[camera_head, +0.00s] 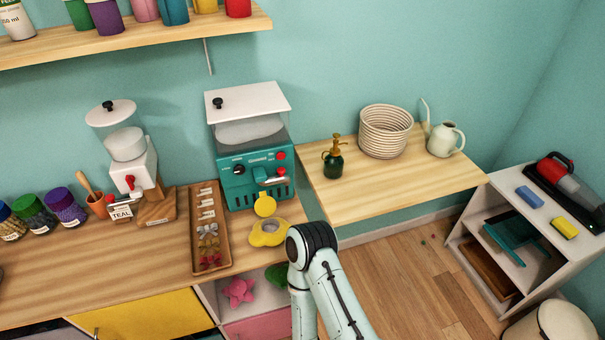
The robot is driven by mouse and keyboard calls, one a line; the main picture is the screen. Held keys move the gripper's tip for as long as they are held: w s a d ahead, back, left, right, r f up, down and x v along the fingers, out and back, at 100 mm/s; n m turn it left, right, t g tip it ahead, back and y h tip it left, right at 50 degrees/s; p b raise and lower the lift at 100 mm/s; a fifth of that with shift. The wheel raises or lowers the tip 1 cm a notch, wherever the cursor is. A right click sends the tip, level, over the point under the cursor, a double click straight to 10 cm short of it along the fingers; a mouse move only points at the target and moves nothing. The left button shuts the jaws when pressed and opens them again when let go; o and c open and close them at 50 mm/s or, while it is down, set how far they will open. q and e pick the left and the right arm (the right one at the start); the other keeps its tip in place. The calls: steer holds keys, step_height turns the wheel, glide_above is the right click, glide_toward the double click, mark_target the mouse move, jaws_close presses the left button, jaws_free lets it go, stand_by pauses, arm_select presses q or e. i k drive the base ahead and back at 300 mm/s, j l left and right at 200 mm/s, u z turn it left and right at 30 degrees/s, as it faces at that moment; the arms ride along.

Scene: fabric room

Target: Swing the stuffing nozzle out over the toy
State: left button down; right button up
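The teal stuffing machine (254,180) stands on the wooden counter against the wall. Its clear hopper (250,130) holds white stuffing under a white lid. A silver nozzle-like part (272,181) with red beside it sits on the machine's front, pointing right. A yellow rounded piece (265,204) shows just below the front. A flat yellow item (268,232) with a pale middle lies on the counter before it; I cannot tell which yellow piece is the toy. A pale arm of mine comes up from the bottom, its dark joint close to the flat yellow item. Neither gripper shows.
A wooden tray (196,232) of small parts lies left of the machine. A white dispenser (130,160) and several jars stand farther left. A lower wooden table (390,190) at right holds a green spray bottle (334,160), a basket (386,130) and a watering can (446,140).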

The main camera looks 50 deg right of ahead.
mark_target(284, 179)
steer(key=z, duration=1.4)
